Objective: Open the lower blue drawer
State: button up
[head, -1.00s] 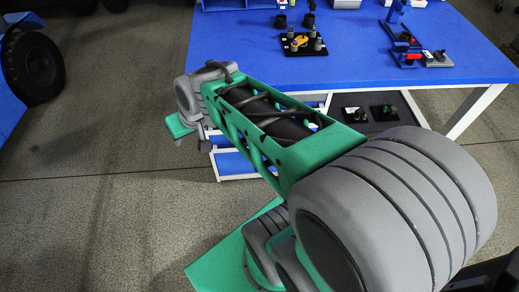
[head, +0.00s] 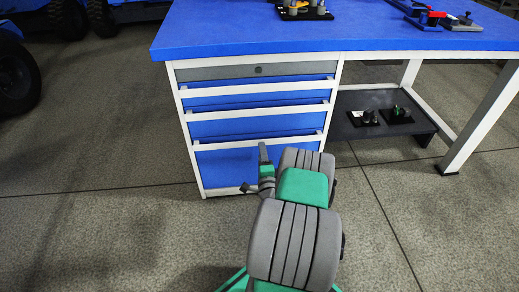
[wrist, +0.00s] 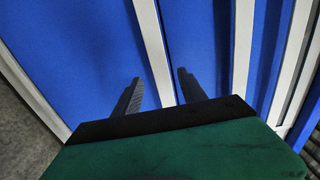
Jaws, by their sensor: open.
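The lower blue drawer (head: 222,172) is the tall bottom front of the cabinet under the table, and it looks shut. A white handle strip (head: 218,145) runs along its top edge. My gripper is low in front of this drawer in the head view, its fingers partly hidden by my arm. In the wrist view my gripper (wrist: 157,80) is open, with its two dark fingers apart. A white strip (wrist: 153,45) runs between them, with blue fronts on either side. I cannot tell whether the fingers touch it.
Above are more blue drawers (head: 255,127) and a grey top drawer (head: 230,73), all looking shut. The blue tabletop (head: 220,30) holds fixtures at its back. A dark shelf (head: 365,98) with small black fixtures is on the right.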

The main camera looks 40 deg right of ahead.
jog(key=x, duration=0.6)
jog(key=shift+w, duration=0.2)
jog(key=shift+c, duration=0.4)
grip_shut()
dwell(0.7)
